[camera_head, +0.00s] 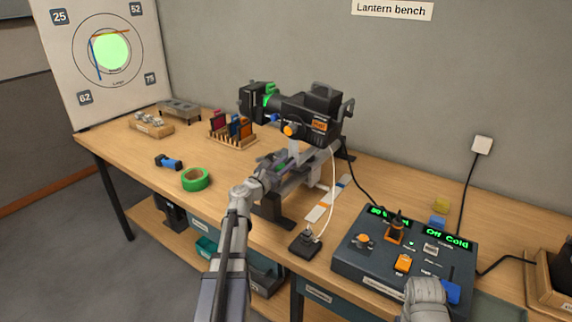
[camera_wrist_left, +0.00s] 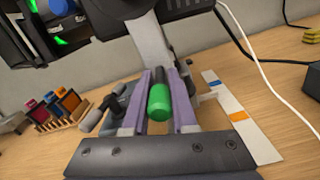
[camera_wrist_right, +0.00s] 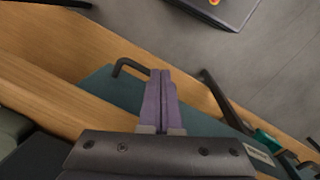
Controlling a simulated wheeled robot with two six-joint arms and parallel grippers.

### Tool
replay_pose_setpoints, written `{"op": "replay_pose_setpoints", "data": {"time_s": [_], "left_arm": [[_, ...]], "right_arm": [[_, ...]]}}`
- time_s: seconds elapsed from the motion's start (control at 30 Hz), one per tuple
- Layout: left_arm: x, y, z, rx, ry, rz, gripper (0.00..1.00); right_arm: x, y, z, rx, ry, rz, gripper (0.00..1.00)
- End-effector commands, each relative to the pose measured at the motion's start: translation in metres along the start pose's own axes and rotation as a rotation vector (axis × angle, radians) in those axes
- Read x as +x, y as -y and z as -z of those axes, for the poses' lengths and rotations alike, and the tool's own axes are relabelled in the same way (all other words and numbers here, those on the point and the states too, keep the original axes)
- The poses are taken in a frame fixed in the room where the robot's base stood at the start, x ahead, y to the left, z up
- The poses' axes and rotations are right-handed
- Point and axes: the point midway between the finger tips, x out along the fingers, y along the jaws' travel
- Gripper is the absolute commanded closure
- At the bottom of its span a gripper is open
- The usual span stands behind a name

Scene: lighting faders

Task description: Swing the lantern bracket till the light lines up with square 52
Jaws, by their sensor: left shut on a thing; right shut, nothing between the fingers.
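The black lantern (camera_head: 322,102) stands on its bracket (camera_head: 293,148) in the middle of the bench. The target board (camera_head: 75,75) at the far left has corner squares, with square 52 (camera_head: 136,9) at upper right. The pale green light (camera_head: 109,50) falls inside the board's middle ring, below and left of square 52. My left gripper (camera_head: 282,166) is shut on the green-tipped handle (camera_wrist_left: 159,101) beneath the lantern; its fingers stand on both sides of the handle. My right gripper (camera_wrist_right: 160,95) is shut and empty near the bench front.
A console (camera_head: 405,255) with faders and green displays stands at the right. A green tape roll (camera_head: 196,179), a blue tool (camera_head: 168,162) and a rack of colour filters (camera_head: 232,131) lie left of the lantern. A white cable (camera_head: 333,190) hangs beside the bracket to a small black box (camera_head: 305,243).

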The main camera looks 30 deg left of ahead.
Motion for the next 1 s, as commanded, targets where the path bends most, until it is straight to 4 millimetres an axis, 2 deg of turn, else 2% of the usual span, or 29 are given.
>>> {"op": "replay_pose_setpoints", "data": {"time_s": [0.63, 1.0], "left_arm": [[0.0, 0.0, 0.0, 0.001, 0.0, 0.001, 1.0], [0.003, -0.022, 0.006, 0.0, 0.038, 0.143, 1.0]], "right_arm": [[0.0, 0.0, 0.0, 0.0, 0.0, 0.0, 1.0], [0.0, 0.0, 0.0, 0.0, 0.0, 0.0, 1.0]]}}
